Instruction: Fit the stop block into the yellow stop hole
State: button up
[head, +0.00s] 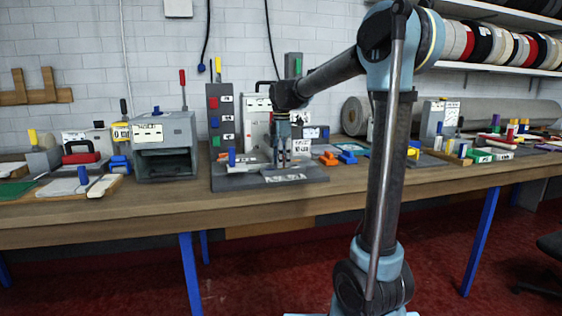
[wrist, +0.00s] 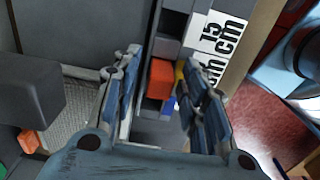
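My gripper (wrist: 158,64) is open, pointing down over a grey fixture. In the head view my gripper (head: 283,160) is low over the front of the fixture's grey base plate (head: 240,183). In the wrist view a red-orange block (wrist: 160,78) shows between the fingers, with no clear contact. A small yellow patch (wrist: 180,70) shows beside the right finger, partly hidden by it. A blue patch (wrist: 168,105) lies below the red-orange block. I cannot tell which piece is the stop block, or whether the yellow patch is the stop hole.
A "15 cm" label (wrist: 220,45) lies along the fixture's edge. A dark grey block (wrist: 28,90) stands at left in the wrist view. A blue peg (head: 232,156) and a tall panel with coloured patches (head: 220,115) stand beside my gripper. Orange clamps (head: 329,159) lie to the right.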

jog(key=shift+r, duration=0.1)
notch_tip(320, 180, up, 12)
jog(key=s+d+f+m+t, duration=0.1)
jog(key=s+d+f+m, duration=1)
jog(key=s+d, duration=0.45)
jog(key=s+d+f+m, duration=0.2)
jog(key=s+f+m, duration=0.3)
jog(key=s+f, duration=0.3)
jog(key=s+d+f+m+t, duration=0.1)
jog(key=s+d+f+m, duration=0.2)
jog(key=s+f+m, duration=0.2)
jog(key=s+f, duration=0.3)
jog(key=f, duration=0.4)
jog(key=shift+s+d+f, duration=0.15)
jog(key=shift+d+f, duration=0.2)
jog(key=shift+f, duration=0.05)
jog(key=shift+w+f, duration=0.2)
jog(key=shift+w, duration=0.25)
